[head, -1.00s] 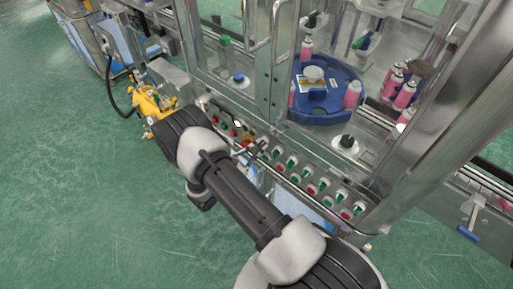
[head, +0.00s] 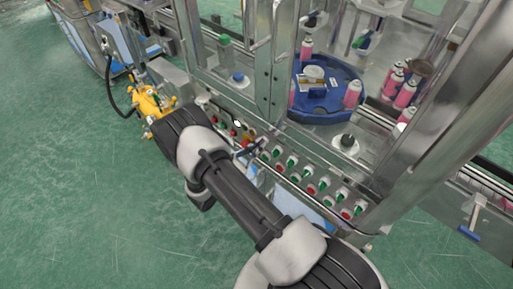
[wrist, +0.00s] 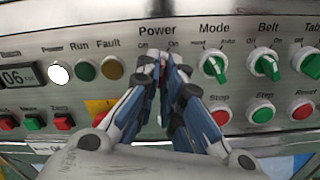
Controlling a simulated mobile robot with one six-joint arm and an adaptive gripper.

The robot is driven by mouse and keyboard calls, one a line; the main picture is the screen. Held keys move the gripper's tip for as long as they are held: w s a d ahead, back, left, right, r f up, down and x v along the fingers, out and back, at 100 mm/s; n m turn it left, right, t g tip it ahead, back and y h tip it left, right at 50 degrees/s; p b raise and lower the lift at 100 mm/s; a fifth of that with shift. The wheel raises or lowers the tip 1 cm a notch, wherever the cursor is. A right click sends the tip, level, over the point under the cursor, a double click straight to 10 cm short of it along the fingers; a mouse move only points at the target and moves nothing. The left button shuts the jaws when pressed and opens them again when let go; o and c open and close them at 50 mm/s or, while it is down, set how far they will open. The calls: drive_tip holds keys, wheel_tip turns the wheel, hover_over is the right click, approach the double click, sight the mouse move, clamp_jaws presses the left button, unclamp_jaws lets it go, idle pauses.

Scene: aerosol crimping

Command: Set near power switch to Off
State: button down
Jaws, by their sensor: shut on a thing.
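In the wrist view, the control panel (wrist: 130,75) fills the view, with the Power label (wrist: 157,30) and its Off and On marks at top centre. My gripper (wrist: 163,58) is closed right below that label, its blue-sided fingers pinching the power switch. The fingertips hide almost all of the switch, so its angle cannot be read. Left of it, the white Power lamp (wrist: 58,75) looks bright. In the head view my gripper (head: 252,148) is against the panel front, partly hidden by my wrist.
A yellow device (head: 152,102) stands left of my wrist. Open green floor (head: 90,210) lies in front.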

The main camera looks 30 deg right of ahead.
drive_tip(key=n, duration=0.9)
drive_tip(key=shift+f, duration=0.1)
drive_tip(key=shift+n, duration=0.3)
drive_tip(key=c, duration=1.7)
unclamp_jaws()
drive_tip(key=v, duration=1.2)
